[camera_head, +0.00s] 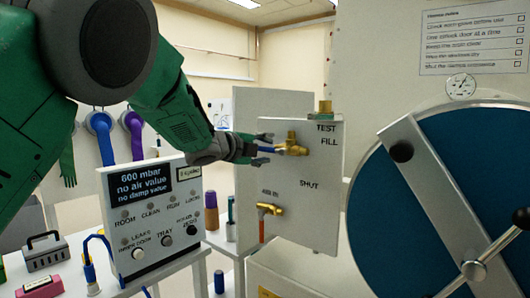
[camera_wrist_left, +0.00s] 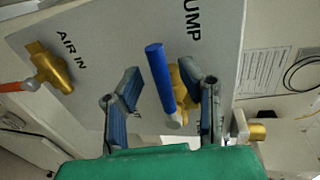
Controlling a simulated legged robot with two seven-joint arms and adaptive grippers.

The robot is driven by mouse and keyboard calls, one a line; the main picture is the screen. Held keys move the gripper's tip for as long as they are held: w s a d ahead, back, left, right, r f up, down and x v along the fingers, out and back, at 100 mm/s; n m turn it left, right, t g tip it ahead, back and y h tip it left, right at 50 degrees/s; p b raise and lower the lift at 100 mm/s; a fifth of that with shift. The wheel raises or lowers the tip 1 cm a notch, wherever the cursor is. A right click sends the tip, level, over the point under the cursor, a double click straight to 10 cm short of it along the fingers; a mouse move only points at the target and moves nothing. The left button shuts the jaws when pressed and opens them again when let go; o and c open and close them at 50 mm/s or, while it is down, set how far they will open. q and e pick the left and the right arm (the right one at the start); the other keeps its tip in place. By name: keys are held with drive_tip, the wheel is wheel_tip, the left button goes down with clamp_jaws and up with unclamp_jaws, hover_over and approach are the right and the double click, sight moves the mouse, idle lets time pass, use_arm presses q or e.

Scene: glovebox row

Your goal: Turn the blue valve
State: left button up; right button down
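The blue valve has a brass body (camera_head: 292,146) and a blue lever handle (camera_head: 268,149) on a white panel. The handle points left in the head view, toward my left gripper (camera_head: 260,148). In the left wrist view the blue handle (camera_wrist_left: 158,75) and the brass body (camera_wrist_left: 183,88) show between the two open fingers of my left gripper (camera_wrist_left: 164,88). The handle is apart from the left finger there; I cannot tell whether the right finger touches the brass. The fingers partly hide the valve's label. My right gripper is in neither view.
A second brass valve with an orange handle (camera_head: 262,225) sits lower on the panel (camera_head: 325,190). A round blue door (camera_head: 420,200) with a grey bar stands at the right. A control box (camera_head: 150,215) stands below my left arm.

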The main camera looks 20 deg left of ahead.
use_arm(q)
drive_tip(key=shift+a, duration=0.1)
drive_tip(key=v, duration=1.1)
drive_tip(key=shift+s, duration=0.4)
drive_tip(key=s+f+n+g+y, duration=0.1)
drive_tip(key=s+f+n+g, duration=0.2)
drive_tip(key=f, duration=0.9)
drive_tip(key=s+f+n+y, duration=0.1)
drive_tip(key=s+f+n, duration=0.3)
drive_tip(key=f, duration=0.7)
drive_tip(key=s+f+n+g+y, duration=0.15)
drive_tip(key=f+n, duration=0.25)
drive_tip(key=f, duration=0.8)
drive_tip(key=s+f+n+g, duration=0.5)
drive_tip(key=s+f, duration=0.9)
drive_tip(key=s, duration=0.1)
drive_tip(key=s+f+n+g+y, duration=0.1)
drive_tip(key=s+f+n+g, duration=0.1)
drive_tip(key=s, duration=0.7)
drive_tip(key=s+f+n+g+y, duration=0.1)
drive_tip(key=s+f+n+g, duration=0.1)
drive_tip(key=s, duration=0.8)
wheel_tip(320, 180, down, 3)
drive_tip(key=shift+s+d+r+n, duration=0.1)
drive_tip(key=shift+s+d+n, duration=0.1)
drive_tip(key=shift+n, duration=0.6)
